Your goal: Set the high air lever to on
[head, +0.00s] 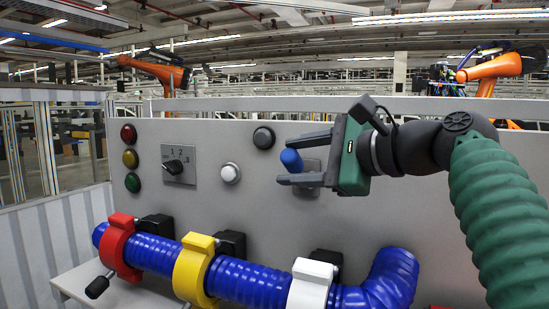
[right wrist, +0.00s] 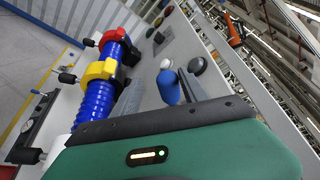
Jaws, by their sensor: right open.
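A lever with a rounded blue knob (head: 291,160) sticks out from the grey panel, on a grey base plate (head: 312,166). I take it for the high air lever; no label is readable. My right gripper (head: 284,162) comes in from the right and is open. One finger lies above the blue knob and one below it, with the knob between them. I cannot tell whether either finger touches it. In the right wrist view the blue knob (right wrist: 168,88) stands beside a finger. Part of the lever base is hidden by the gripper. My left gripper is not in view.
The panel (head: 230,210) also carries a dial switch (head: 174,167), a white button (head: 230,173), a black button (head: 264,138) and red, yellow and green lamps (head: 131,158). Below runs a blue hose (head: 250,286) with red, yellow and white clamps (head: 311,286). The panel between buttons and hose is clear.

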